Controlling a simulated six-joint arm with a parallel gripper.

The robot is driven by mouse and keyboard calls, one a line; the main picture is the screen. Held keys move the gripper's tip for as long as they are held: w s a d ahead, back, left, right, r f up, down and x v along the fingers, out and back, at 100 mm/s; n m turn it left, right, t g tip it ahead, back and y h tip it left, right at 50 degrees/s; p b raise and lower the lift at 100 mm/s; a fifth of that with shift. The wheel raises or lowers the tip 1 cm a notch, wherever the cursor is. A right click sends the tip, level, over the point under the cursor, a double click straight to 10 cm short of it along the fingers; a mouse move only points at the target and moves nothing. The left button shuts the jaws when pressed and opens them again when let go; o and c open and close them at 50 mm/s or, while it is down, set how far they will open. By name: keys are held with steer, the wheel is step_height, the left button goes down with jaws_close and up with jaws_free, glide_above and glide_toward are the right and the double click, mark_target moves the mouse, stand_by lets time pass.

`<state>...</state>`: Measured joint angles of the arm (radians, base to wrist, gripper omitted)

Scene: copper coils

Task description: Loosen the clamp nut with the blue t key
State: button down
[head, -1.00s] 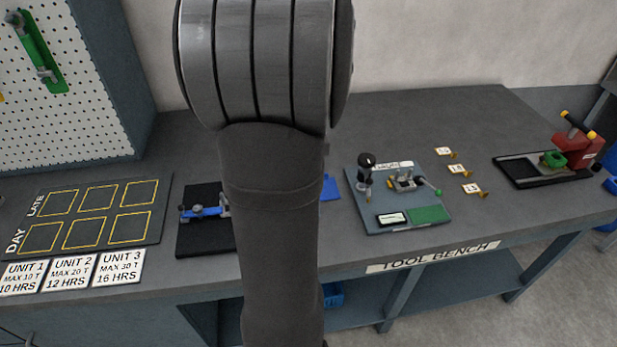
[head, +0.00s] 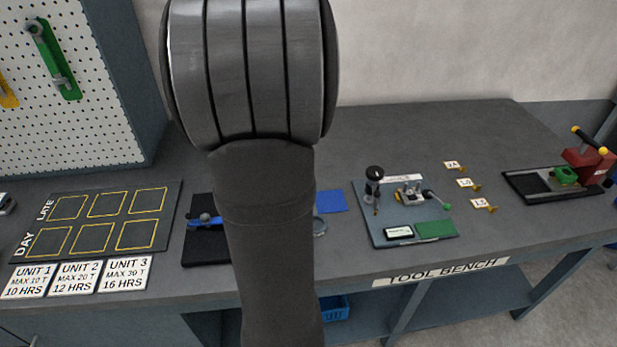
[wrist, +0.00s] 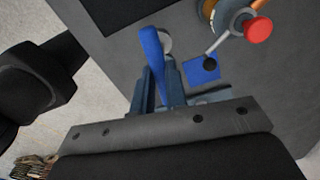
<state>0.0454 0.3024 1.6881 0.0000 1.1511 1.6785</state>
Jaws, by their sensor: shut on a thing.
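In the wrist view my gripper (wrist: 158,88) is shut on a blue bar-shaped piece (wrist: 152,55), which looks like the blue t key. The bar stands up between the fingers, and its far end is hidden. A round grey part (wrist: 166,41) shows just behind the bar; I cannot tell whether they touch. At the upper right is a metal lever with a red ball (wrist: 258,29) and a dark end, beside an orange ringed part. I cannot make out the clamp nut. In the head view my arm hides the gripper.
A blue square (head: 331,201) lies on the bench, and it also shows in the wrist view (wrist: 202,69). A blue tool (head: 205,221) lies on a black mat (head: 203,252). A fixture plate (head: 405,239), brass pieces (head: 490,209) and a red press (head: 588,163) stand to the right.

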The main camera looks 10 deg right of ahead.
steer(key=a+m, duration=0.3)
steer(key=a, duration=1.7)
steer(key=shift+s+a+r+m, duration=0.2)
steer(key=shift+a+r+m, duration=0.05)
steer(key=shift+r+m, duration=0.2)
steer(key=shift+f, duration=1.35)
steer(key=shift+n, duration=0.35)
